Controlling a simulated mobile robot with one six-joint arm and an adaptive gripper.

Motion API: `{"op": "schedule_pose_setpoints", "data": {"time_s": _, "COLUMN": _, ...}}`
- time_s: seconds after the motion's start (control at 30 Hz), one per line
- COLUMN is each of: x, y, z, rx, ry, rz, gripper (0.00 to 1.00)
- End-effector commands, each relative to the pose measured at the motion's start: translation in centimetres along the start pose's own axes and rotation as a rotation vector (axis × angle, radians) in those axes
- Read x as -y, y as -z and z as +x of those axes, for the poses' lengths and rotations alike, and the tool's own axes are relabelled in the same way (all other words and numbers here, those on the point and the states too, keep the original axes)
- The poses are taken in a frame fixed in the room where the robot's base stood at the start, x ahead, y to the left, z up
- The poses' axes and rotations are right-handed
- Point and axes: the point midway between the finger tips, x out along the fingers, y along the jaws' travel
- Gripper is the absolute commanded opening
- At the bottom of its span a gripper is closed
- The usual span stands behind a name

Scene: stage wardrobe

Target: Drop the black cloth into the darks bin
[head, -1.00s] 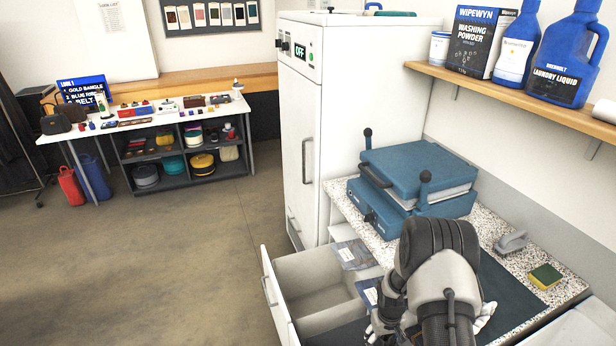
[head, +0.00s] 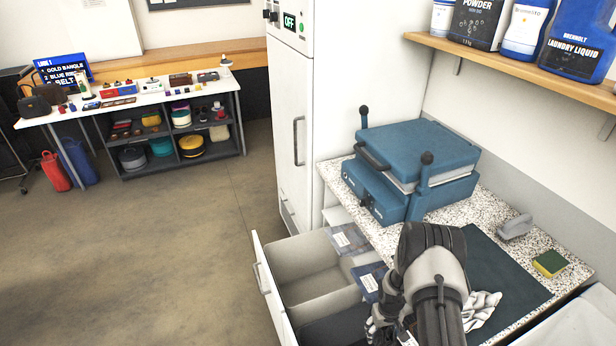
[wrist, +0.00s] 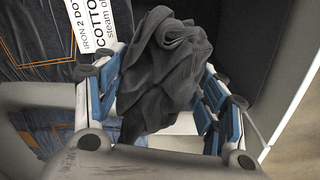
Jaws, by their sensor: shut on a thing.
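The black cloth (wrist: 172,62) is a crumpled dark bundle between the blue-padded fingers of my gripper (wrist: 162,82) in the wrist view. My gripper is shut on it. In the head view my arm hides most of the gripper and the cloth, which are low in the picture beside the open drawer (head: 290,262). The drawer is pale and divided into compartments. Which one is the darks bin I cannot tell. Dark denim (wrist: 38,35) with orange stitching and a white care label (wrist: 92,22) show behind the cloth in the wrist view.
A blue press (head: 415,165) stands on the speckled counter (head: 345,190). A crumpled white cloth (head: 482,308) lies on a dark mat (head: 505,275). A sponge (head: 549,263) and a grey-handled brush (head: 515,227) lie at right. A tall white cabinet (head: 292,120) stands behind the drawer.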

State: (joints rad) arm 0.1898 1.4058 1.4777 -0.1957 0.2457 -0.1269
Motion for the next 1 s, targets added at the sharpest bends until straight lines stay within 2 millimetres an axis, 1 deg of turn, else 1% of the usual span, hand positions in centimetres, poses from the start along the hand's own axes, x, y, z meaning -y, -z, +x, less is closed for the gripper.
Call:
{"op": "schedule_pose_setpoints", "data": {"time_s": 0.03, "x": 0.03, "y": -0.02, "z": 0.52, "rx": 0.000, "ry": 0.000, "rz": 0.000, "gripper": 0.53}}
{"op": "schedule_pose_setpoints", "data": {"time_s": 0.1, "x": 0.04, "y": -0.02, "z": 0.69, "rx": 0.000, "ry": 0.000, "rz": 0.000, "gripper": 0.53}}
{"op": "schedule_pose_setpoints", "data": {"time_s": 0.33, "x": 0.03, "y": -0.01, "z": 0.59, "rx": 0.000, "ry": 0.000, "rz": 0.000, "gripper": 0.53}}
{"op": "schedule_pose_setpoints", "data": {"time_s": 0.37, "x": 0.03, "y": 0.00, "z": 0.59, "rx": 0.000, "ry": 0.000, "rz": 0.000, "gripper": 0.67}}
{"op": "schedule_pose_setpoints", "data": {"time_s": 0.67, "x": 0.03, "y": -0.01, "z": 0.58, "rx": 0.000, "ry": 0.000, "rz": 0.000, "gripper": 0.86}}
{"op": "schedule_pose_setpoints", "data": {"time_s": 0.7, "x": 0.03, "y": -0.01, "z": 0.58, "rx": 0.000, "ry": 0.000, "rz": 0.000, "gripper": 0.88}}
{"op": "schedule_pose_setpoints", "data": {"time_s": 1.0, "x": 0.03, "y": 0.00, "z": 0.55, "rx": 0.000, "ry": 0.000, "rz": 0.000, "gripper": 0.88}}
